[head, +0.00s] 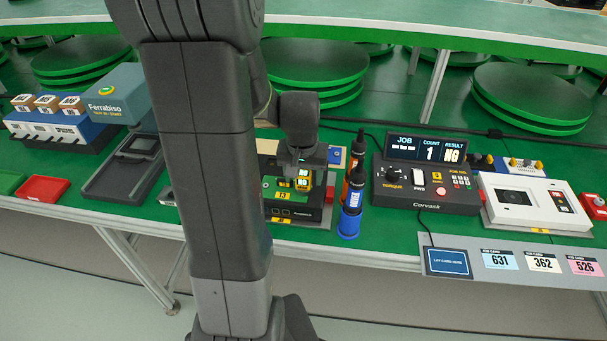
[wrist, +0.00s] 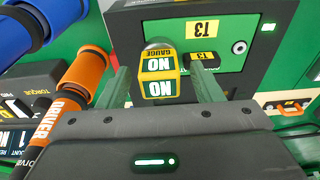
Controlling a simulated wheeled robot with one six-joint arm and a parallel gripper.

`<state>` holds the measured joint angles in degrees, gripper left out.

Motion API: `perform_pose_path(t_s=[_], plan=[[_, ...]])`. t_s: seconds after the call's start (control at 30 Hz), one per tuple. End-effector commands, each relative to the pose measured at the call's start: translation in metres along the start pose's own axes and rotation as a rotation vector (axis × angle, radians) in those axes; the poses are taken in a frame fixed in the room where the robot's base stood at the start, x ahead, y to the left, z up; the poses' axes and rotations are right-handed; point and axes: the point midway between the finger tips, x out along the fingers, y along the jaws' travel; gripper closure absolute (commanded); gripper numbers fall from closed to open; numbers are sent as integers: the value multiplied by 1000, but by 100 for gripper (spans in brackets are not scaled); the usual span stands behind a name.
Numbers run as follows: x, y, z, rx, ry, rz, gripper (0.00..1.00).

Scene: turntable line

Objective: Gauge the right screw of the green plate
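The green plate (head: 270,186) sits on a black fixture (head: 290,214) marked T3; in the wrist view its panel (wrist: 215,25) is upside down, with a round screw (wrist: 239,47) in sight. A yellow and green gauge (wrist: 160,78) marked NO stands at the plate's right end as the head view shows it. My gripper (wrist: 160,82) is over it, one finger on each side, with a visible gap to each. The gauge (head: 303,180) is partly hidden in the head view. The right screw is hidden, so I cannot tell whether the gauge is seated on it.
An orange driver (head: 355,184) and a blue one (head: 349,215) stand close right of the fixture. The torque console (head: 425,185) reads count 1, result NG. A white tester (head: 530,203) and job cards (head: 500,261) are further right. A dark tray (head: 125,170) lies left.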

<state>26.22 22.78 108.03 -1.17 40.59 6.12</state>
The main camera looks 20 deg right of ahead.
Motion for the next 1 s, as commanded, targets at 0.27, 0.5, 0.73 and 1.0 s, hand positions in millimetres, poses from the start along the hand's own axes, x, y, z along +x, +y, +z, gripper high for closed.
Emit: perform_pose_path(t_s=[0.27, 0.5, 0.73, 1.0], plan=[[-3, 0, 0, 0, 1, 0, 40], [-39, 0, -1, 0, 6, -1, 40], [-91, 0, -1, 0, 6, -1, 40], [-131, 0, -1, 0, 3, 0, 40]])
